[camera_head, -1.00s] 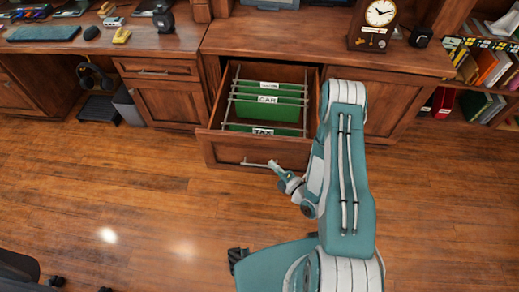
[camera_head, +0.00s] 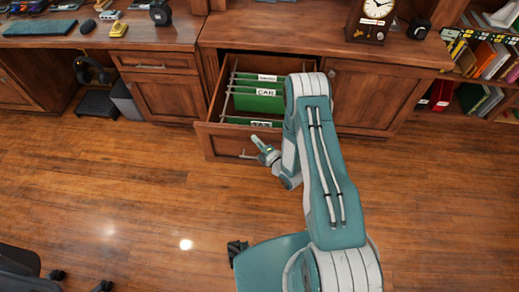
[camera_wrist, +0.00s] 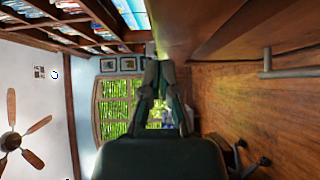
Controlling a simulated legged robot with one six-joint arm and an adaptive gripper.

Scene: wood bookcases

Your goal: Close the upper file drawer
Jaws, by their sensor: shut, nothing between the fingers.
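The upper file drawer (camera_head: 222,142) stands pulled out from the wood desk, with green hanging files (camera_head: 258,103) on metal rails inside. Its front has a grey bar handle (camera_head: 247,156), partly behind my gripper. My gripper (camera_head: 256,140) is shut and empty, at the drawer front's upper edge, just above the handle; I cannot tell whether it touches. In the wrist view, turned sideways, the closed fingers (camera_wrist: 160,65) point along a wood surface (camera_wrist: 205,30). A grey bar handle (camera_wrist: 290,72) shows at the right there. My arm hides the drawer's right side.
A cabinet door (camera_head: 370,100) is to the right of the drawer, and a shut cabinet (camera_head: 165,98) to the left. The desk top above holds a clock (camera_head: 372,18). An office chair (camera_head: 22,270) is at lower left. The floor (camera_head: 130,180) before the drawer is clear.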

